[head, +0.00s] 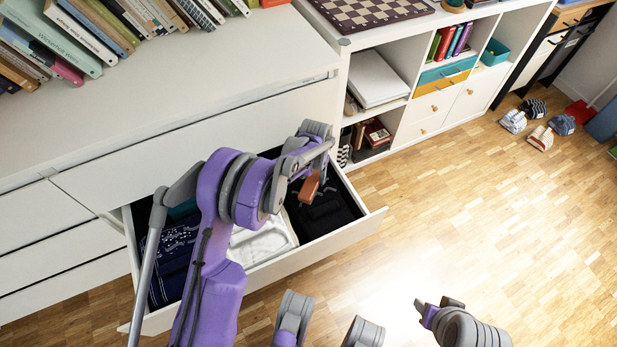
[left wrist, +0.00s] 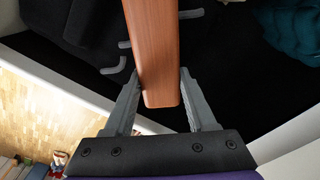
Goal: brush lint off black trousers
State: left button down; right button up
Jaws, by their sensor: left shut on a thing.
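The black trousers (head: 335,211) lie folded in the right part of the open drawer (head: 345,233). Dark cloth (left wrist: 235,70) fills much of the left wrist view. My left gripper (head: 305,178) is over the drawer, above the black cloth. It is shut on a brown wooden brush (head: 310,188), whose handle (left wrist: 152,50) runs between the fingers (left wrist: 160,98) in the left wrist view. The brush's far end is out of that view, so I cannot tell whether it touches the cloth.
White cloth (head: 262,243) and dark blue patterned clothes (head: 172,255) lie in the drawer's other parts. The white dresser top (head: 200,95) overhangs behind my arm. An open shelf unit (head: 410,60) stands to the right. The wooden floor (head: 480,210) in front is clear.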

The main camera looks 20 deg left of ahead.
pick_arm(q)
jog(key=shift+w+d, duration=1.5)
jog(key=shift+w, duration=0.2)
jog(key=shift+w+d+r, duration=0.25)
jog(key=shift+w+d, duration=0.05)
jog(key=shift+s+a, duration=0.4)
jog(key=shift+s, duration=0.2)
jog(key=shift+s+a+r+p, duration=0.1)
jog(key=shift+s+a+p, duration=0.2)
jog(key=shift+s+a, duration=1.4)
jog(key=shift+s, duration=0.05)
jog(key=shift+s+a+f, duration=0.2)
jog(key=shift+s+a, duration=0.65)
jog(key=shift+s, duration=0.15)
jog(key=shift+s+a+f, duration=0.15)
jog(key=shift+s+a, duration=0.7)
jog(key=shift+s, duration=0.1)
